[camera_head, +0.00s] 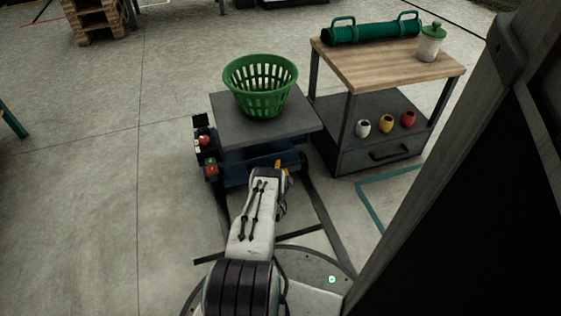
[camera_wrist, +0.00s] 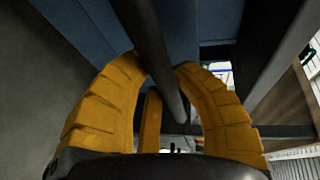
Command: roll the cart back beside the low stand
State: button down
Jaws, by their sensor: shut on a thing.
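A low unit with a grey top (camera_head: 225,130) and a blue body, which I take for the cart, stands in front of my arm. A green slatted basket (camera_head: 260,88) stands on it. My gripper (camera_head: 281,168) is at its near side. In the wrist view my yellow fingers (camera_wrist: 152,110) are closed around a dark bar (camera_wrist: 150,45), with blue panels behind it. A wood-topped unit (camera_head: 385,68), perhaps the stand, is close on the right; I cannot tell whether they touch. The wheels are not clearly visible.
A green roll (camera_head: 372,32) and a lidded jar (camera_head: 430,43) stand on the wood top. Three small cups, including a yellow one (camera_head: 386,123), are on its lower shelf. A dark post (camera_head: 470,150) blocks the right. Floor at left (camera_head: 110,170) is clear.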

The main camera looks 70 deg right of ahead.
jog(key=c, duration=1)
grip_release()
jog(key=shift+o, duration=0.2)
jog(key=shift+a, duration=0.15)
jog(key=v, duration=0.7)
jog(key=shift+s+r, duration=0.1)
jog(key=shift+a, duration=0.15)
